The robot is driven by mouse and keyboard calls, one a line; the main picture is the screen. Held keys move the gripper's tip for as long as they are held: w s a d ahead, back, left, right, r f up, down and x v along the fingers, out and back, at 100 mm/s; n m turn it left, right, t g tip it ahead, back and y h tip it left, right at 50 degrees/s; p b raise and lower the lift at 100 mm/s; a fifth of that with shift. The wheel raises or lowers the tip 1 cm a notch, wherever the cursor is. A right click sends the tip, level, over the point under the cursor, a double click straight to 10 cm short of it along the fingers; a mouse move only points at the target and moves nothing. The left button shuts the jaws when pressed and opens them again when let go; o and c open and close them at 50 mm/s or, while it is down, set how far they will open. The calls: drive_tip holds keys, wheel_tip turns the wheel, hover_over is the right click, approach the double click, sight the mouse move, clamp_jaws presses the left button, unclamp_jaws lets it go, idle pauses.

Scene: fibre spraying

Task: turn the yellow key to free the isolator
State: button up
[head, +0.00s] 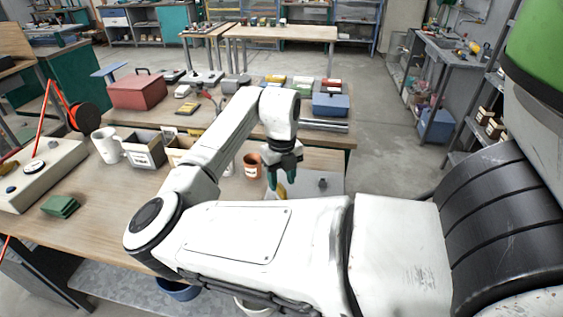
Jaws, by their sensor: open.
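My gripper (281,179) points down at the right part of the workbench, its two dark green fingers apart and nothing visible between them. Just behind and below the fingers is a pale grey panel (332,186) with a small dark knob (322,183); it may be the isolator, but I cannot tell for sure. A small yellowish patch shows close to the fingertips, too small and too covered to tell whether it is the yellow key. My own forearm hides the near side of the panel. I cannot tell whether the fingers touch anything.
A brown cup (252,166) stands just left of my gripper. Open boxes (145,153) and a white mug (107,146) stand further left. A red toolbox (137,92) and a blue box (330,104) are behind.

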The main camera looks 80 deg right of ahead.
sight(282, 186)
drive_tip(key=shift+f+p, duration=0.3)
drive_tip(key=shift+f, duration=1.75)
clamp_jaws()
drive_tip(key=shift+o, duration=0.4)
unclamp_jaws()
drive_tip(key=shift+r, duration=0.1)
wheel_tip(282, 186, up, 11)
drive_tip(key=shift+f+b, duration=0.15)
drive_tip(key=shift+b, duration=0.95)
